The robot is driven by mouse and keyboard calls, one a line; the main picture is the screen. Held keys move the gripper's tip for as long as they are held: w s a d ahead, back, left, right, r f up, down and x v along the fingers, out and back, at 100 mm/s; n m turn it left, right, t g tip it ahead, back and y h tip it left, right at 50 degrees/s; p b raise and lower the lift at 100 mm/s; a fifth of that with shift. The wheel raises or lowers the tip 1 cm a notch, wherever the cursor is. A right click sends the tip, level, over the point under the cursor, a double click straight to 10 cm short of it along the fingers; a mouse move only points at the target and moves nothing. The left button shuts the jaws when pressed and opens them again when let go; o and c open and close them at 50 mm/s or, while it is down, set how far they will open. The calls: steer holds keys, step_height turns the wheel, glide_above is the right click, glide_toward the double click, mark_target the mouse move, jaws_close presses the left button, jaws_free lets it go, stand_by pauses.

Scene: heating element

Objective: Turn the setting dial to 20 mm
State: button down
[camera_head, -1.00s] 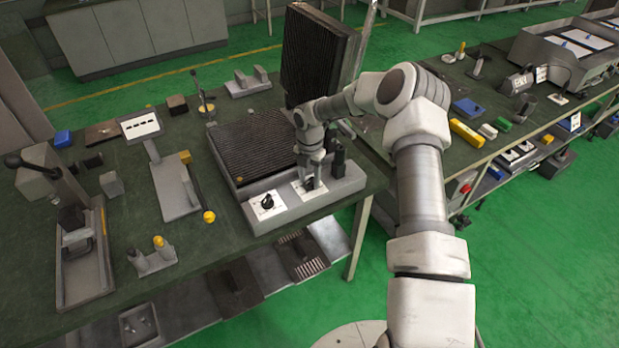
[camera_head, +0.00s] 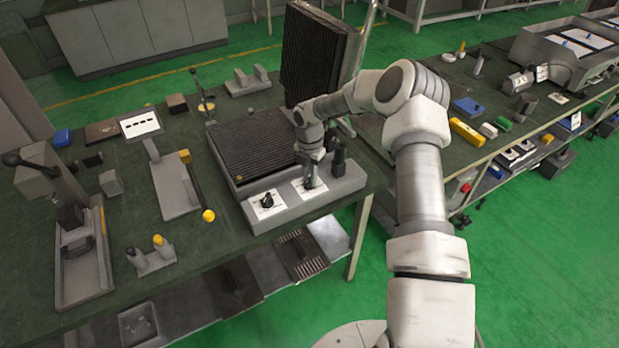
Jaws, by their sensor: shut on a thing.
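The heating element unit has a grey front housing (camera_head: 340,190) with two white dial plates on it. The left plate carries a black knob (camera_head: 267,201), which is free of my gripper. My gripper (camera_head: 310,184) points down at the right dial plate (camera_head: 299,188) and is shut on the right dial. That dial's knob is mostly hidden by the fingers. The scale marks and any pointer are too small to read, so I cannot tell its setting.
A ribbed dark plate (camera_head: 250,147) lies behind the dials, with an upright ribbed plate (camera_head: 318,55) beyond it. A dark post (camera_head: 339,158) stands close to the right of my gripper. A lever press (camera_head: 80,250) stands at far left.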

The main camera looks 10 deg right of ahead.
steer(key=m+b, duration=0.2)
steer(key=m, duration=0.1)
steer(key=shift+f+m+b, duration=0.1)
steer(key=shift+m+b, duration=0.2)
steer(key=shift+m, duration=0.1)
steer(key=m+b, duration=0.2)
steer(key=m, duration=0.2)
steer(key=shift+m, duration=0.3)
steer(key=m+b, duration=0.2)
steer(key=m, duration=0.2)
steer(key=shift+m, duration=0.3)
steer(key=m+b, duration=0.1)
steer(key=m, duration=0.3)
steer(key=m+b, duration=0.1)
steer(key=m, duration=0.4)
steer(key=m+b, duration=0.1)
steer(key=m, duration=0.3)
steer(key=shift+m, duration=0.3)
steer(key=m, duration=0.4)
steer(key=shift+m, duration=2.2)
